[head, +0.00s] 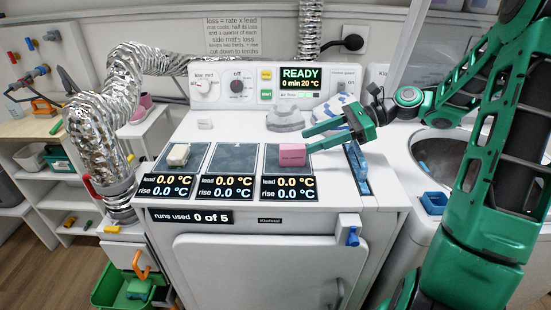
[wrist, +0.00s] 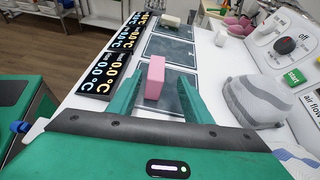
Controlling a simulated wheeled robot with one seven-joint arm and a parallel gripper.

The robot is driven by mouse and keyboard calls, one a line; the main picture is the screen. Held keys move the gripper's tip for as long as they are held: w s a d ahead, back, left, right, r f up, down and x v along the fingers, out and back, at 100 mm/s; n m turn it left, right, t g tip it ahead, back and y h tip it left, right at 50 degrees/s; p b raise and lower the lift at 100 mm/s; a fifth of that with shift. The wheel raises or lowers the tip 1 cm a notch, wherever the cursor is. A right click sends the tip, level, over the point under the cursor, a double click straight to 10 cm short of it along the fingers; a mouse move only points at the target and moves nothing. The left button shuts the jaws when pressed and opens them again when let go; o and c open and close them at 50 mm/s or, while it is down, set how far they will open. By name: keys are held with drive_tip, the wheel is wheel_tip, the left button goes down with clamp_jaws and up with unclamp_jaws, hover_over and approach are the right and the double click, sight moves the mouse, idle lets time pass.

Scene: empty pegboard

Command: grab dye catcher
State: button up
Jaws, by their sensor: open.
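A pink block (head: 291,157) with a small unreadable label stands on the rightmost of three dark pads on the white machine top; I take it for the dye catcher, though I cannot confirm this. It also shows in the wrist view (wrist: 155,77). My green gripper (head: 309,138) is open and empty, reaching in from the right. In the wrist view my fingers (wrist: 160,84) lie on either side of the pink block, with gaps visible. I cannot tell how far the tips are above the pad.
A cream block (head: 178,154) sits on the left pad; the middle pad (head: 235,158) is bare. A control panel (head: 270,82) rises behind.

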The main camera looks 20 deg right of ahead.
sight(277, 164)
drive_tip(key=shift+s+a+f+y, duration=0.1)
drive_tip(key=shift+a+f+y, duration=0.25)
drive_tip(key=shift+a, duration=0.2)
drive_tip(key=x, duration=1)
drive_tip(key=shift+f, duration=0.25)
drive_tip(key=c, duration=1.1)
